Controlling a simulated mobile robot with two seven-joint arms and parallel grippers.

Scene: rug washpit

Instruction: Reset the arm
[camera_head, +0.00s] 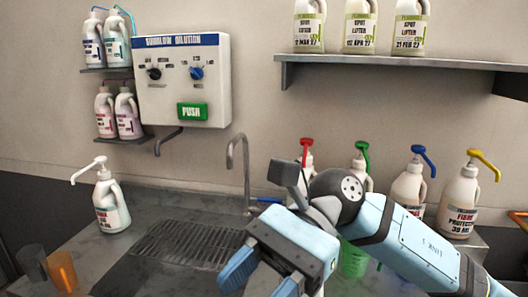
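My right arm comes in from the right edge and reaches across the lower middle of the view. Its light-blue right gripper (261,282) points down and toward the camera, over the counter in front of the sink grate. The two blue fingers are apart, with nothing visible between them. The lower fingertips are cut off by the bottom edge. My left gripper is not in the view.
Behind the arm stand pump bottles with red, green, blue and yellow (460,200) tops. A green cup (354,260) is partly hidden by the arm. A tap (243,165), white pump bottle (110,205) and orange cup (62,271) stand left. The grate (185,242) is clear.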

